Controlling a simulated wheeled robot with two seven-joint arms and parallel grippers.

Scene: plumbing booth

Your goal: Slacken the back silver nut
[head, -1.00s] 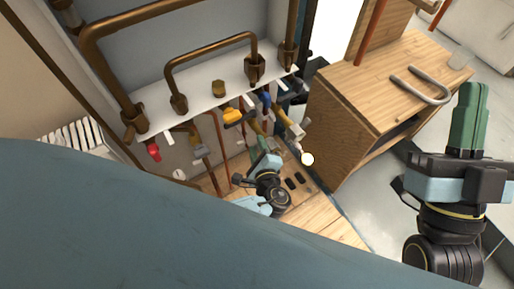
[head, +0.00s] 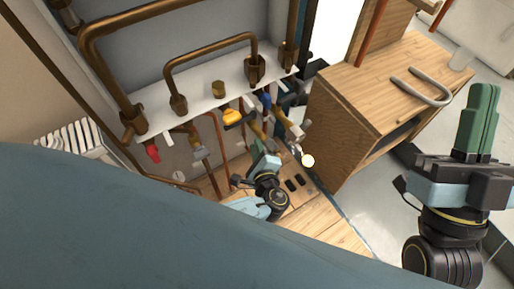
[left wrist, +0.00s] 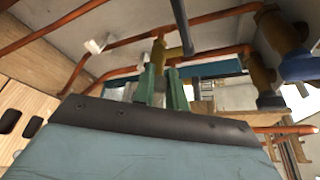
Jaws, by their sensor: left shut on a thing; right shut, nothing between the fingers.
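My left gripper (head: 263,155) reaches in under the row of valves, and its arm hides part of the space below. In the left wrist view its two green fingers (left wrist: 162,88) are closed around a small part under a brass valve body (left wrist: 159,52). That part sits where a silver nut could be, but the fingers hide most of it and I cannot tell its outline. In the head view a yellow-handled valve (head: 233,117) and a blue-handled valve (head: 265,100) are above the left gripper. My right gripper (head: 484,88) is shut and empty, pointing up at the right.
A white shelf (head: 205,98) carries bronze pipes (head: 205,52) above the valves. A red-handled valve (head: 152,153) is at the left. Copper pipes (left wrist: 75,20) cross close around the left gripper.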

